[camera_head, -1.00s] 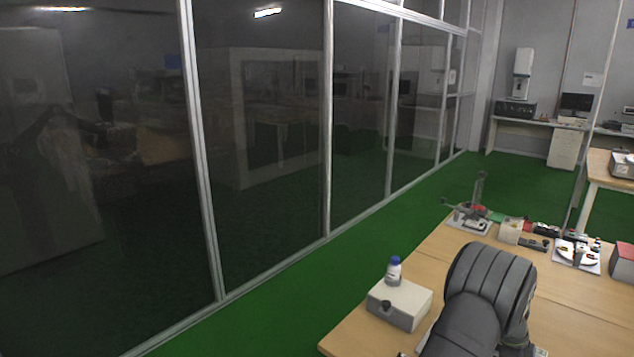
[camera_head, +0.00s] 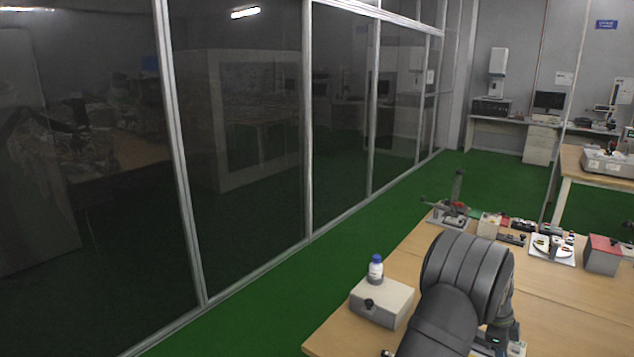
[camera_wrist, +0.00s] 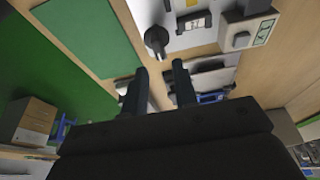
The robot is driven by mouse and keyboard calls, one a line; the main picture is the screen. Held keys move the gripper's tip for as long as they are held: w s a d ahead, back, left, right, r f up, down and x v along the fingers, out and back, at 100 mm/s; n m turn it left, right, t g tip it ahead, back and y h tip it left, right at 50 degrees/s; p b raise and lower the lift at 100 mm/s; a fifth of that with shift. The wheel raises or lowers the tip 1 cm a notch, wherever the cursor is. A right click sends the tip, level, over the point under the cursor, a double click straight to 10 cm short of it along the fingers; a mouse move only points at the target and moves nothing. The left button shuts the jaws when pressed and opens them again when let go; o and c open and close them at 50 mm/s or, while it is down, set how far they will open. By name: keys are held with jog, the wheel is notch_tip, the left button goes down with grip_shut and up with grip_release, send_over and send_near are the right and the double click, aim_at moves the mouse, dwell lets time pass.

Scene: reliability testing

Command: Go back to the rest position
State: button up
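My arm rises over the wooden table (camera_head: 560,315) in the head view, and its bulk covers part of the tabletop. My gripper is not clearly visible there. In the wrist view my gripper (camera_wrist: 160,76) shows two dark fingers held apart with nothing between them. Past the fingertips lies a white plate (camera_wrist: 190,35) with a dark rounded part (camera_wrist: 157,38) on it. The fingers look clear of these things.
A grey box (camera_head: 382,303) with a blue-capped bottle (camera_head: 375,268) stands left of my arm. A stand (camera_head: 452,207), a white round device (camera_head: 552,249) and a red-topped box (camera_head: 603,254) line the far side. A glass partition (camera_head: 240,130) runs along the left.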

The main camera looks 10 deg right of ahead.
jog(key=shift+f, duration=0.15)
notch_tip(320, 180, down, 4)
jog(key=shift+f, duration=0.25)
jog(key=shift+s+r+n, duration=0.1)
jog(key=shift+r+n, duration=0.05)
jog(key=shift+n, duration=0.55)
jog(key=shift+n+t, duration=0.3)
jog(key=shift+n, duration=0.3)
jog(key=shift+h, duration=0.3)
